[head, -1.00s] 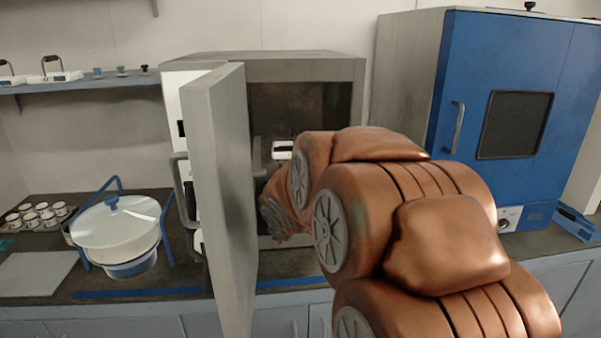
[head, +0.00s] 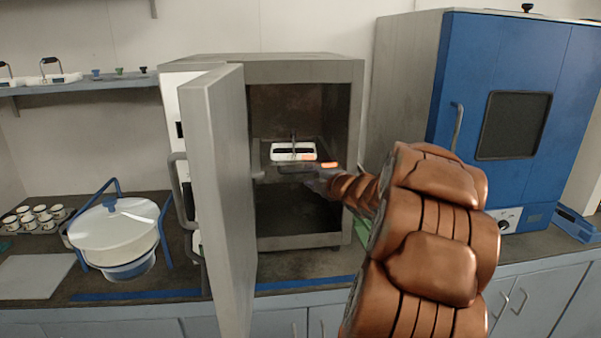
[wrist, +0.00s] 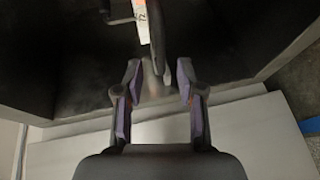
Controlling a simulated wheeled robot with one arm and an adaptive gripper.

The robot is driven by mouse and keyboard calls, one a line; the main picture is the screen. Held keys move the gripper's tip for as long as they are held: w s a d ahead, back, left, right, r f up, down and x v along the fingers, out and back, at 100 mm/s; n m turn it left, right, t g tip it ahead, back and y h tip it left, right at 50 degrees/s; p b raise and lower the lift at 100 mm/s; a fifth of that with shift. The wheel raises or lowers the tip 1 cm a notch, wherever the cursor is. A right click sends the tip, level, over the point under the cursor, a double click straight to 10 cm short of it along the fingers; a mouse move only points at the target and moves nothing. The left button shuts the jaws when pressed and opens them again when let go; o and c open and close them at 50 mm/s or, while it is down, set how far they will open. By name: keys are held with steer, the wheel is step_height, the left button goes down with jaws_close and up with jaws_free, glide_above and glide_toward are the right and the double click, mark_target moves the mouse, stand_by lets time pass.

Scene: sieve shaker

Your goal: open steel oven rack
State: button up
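The steel oven (head: 300,70) stands on the counter with its door (head: 222,190) swung wide open toward me. Inside, the rack (head: 262,172) sits at mid height, and a white basket-like item with a dark upright handle (head: 292,152) rests on it. My gripper (head: 318,182) is at the oven opening, by the front right part of the rack. In the wrist view my gripper's two purple-padded fingers (wrist: 158,78) are apart. A dark bar runs up ahead of the gap between them; I cannot tell whether they touch it.
A blue oven (head: 515,120) stands to the right. A white lidded pot in a blue frame (head: 115,225) and small cups (head: 38,215) are on the counter (head: 150,285) at left. The open door stands left of my arm. The oven's lower space looks empty.

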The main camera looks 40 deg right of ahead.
mark_target(302, 172)
steer(key=shift+p+x, duration=0.6)
steer(key=shift+x, duration=2.7)
jaws_close()
